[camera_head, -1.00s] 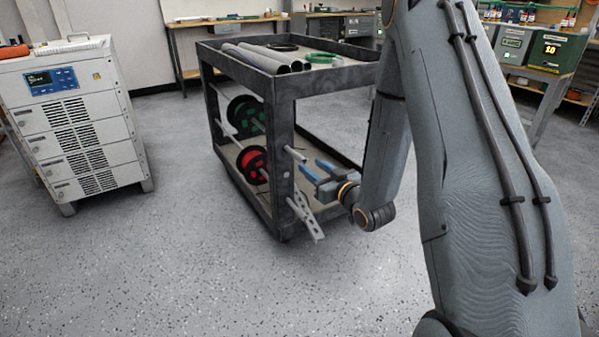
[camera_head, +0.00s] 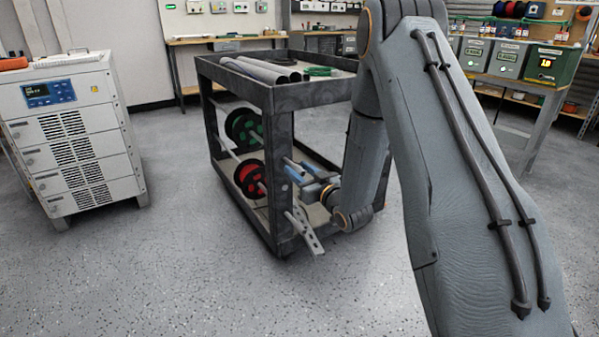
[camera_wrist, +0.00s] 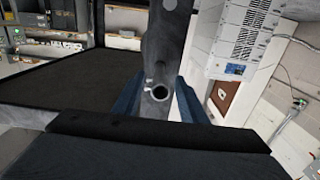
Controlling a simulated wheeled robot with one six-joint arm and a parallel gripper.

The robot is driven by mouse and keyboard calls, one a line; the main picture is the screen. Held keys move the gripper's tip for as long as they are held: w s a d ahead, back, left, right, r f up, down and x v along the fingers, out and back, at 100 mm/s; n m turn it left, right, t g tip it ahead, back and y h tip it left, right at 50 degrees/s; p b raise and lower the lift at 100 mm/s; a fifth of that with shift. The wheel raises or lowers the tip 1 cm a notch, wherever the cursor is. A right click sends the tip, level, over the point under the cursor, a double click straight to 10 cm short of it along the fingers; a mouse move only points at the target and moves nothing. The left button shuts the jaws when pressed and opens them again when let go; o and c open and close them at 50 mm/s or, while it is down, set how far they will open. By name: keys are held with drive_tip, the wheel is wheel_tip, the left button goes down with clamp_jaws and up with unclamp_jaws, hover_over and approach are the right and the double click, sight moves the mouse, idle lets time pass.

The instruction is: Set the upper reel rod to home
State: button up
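The upper reel rod (camera_head: 293,164) is a grey tube whose near end sticks out past the front post of the dark cart (camera_head: 284,128). My gripper (camera_head: 307,171) has two blue fingers and is at that rod end, beside the post. In the wrist view the rod's hollow end (camera_wrist: 160,93) faces me, between the two blue fingers of my gripper (camera_wrist: 160,104). The fingers look open around it; any contact is unclear. A green reel (camera_head: 246,128) and a red reel (camera_head: 250,178) sit inside the cart. The rod's far part is hidden by the post.
A perforated metal bar (camera_head: 308,233) juts from the cart's post below my gripper. Grey tubes (camera_head: 262,70) lie on the cart's top. A white cabinet (camera_head: 70,135) stands at left, with open floor between. Benches with boxes (camera_head: 508,58) line the back.

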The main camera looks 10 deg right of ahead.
sight(290, 163)
clamp_jaws()
drive_tip(key=shift+x, duration=2.85)
drive_tip(key=shift+r, duration=0.1)
unclamp_jaws()
drive_tip(key=shift+s+d, duration=0.1)
drive_tip(key=p+v, duration=0.2)
drive_tip(key=v, duration=0.5)
drive_tip(key=shift+s, duration=0.25)
